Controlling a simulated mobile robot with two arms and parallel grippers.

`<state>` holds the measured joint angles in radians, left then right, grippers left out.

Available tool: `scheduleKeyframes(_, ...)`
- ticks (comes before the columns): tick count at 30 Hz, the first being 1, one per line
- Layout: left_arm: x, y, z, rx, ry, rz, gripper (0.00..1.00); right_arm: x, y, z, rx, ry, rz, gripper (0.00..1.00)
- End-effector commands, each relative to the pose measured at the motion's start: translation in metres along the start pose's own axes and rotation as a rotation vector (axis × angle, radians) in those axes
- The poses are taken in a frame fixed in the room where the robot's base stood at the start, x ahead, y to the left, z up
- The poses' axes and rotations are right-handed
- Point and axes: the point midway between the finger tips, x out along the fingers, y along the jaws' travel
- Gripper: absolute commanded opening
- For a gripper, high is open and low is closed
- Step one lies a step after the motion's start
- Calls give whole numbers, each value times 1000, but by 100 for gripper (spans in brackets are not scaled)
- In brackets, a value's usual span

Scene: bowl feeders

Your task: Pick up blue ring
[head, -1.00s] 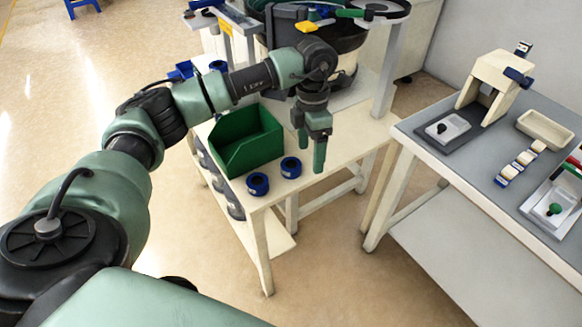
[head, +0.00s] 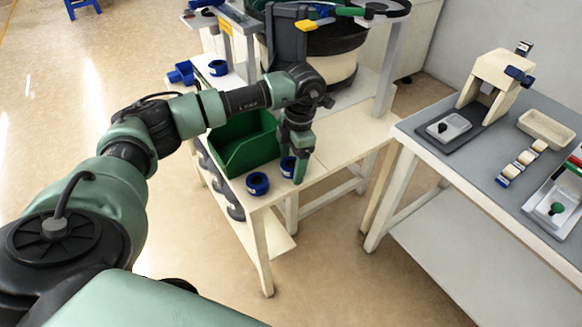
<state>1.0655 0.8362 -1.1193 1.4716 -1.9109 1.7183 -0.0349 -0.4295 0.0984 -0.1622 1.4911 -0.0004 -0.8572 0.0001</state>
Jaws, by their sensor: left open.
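Two blue rings with dark centres lie on the near end of the cream table. One blue ring (head: 257,184) lies in full view near the table's front corner. The other blue ring (head: 287,166) is partly hidden behind my left gripper (head: 292,176). My left gripper is open and points down at that second ring. I cannot tell whether its fingers touch or surround the ring. Another blue ring (head: 218,68) lies farther back on the table. My right gripper is not in view.
A green bin (head: 245,148) stands just behind the rings. A bowl feeder (head: 335,55) stands at the back of the cream table (head: 345,140). A grey-topped table (head: 470,165) with a press and trays is on the right. Table space right of my gripper is clear.

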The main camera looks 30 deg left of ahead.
Motion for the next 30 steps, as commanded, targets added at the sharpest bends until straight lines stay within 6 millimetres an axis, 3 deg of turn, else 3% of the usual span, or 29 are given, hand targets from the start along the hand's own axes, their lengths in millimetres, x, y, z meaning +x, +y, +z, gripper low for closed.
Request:
scheduleKeyframes(1,0,0,0,0,0,0,72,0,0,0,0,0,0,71)
scheduleKeyframes(9,-1,0,0,0,-1,0,0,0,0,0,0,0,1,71)
scheduleKeyframes(17,-7,0,0,-1,-3,0,0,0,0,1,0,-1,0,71)
scheduleKeyframes(30,-85,0,-10,1,-3,0,0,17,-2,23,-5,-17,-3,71)
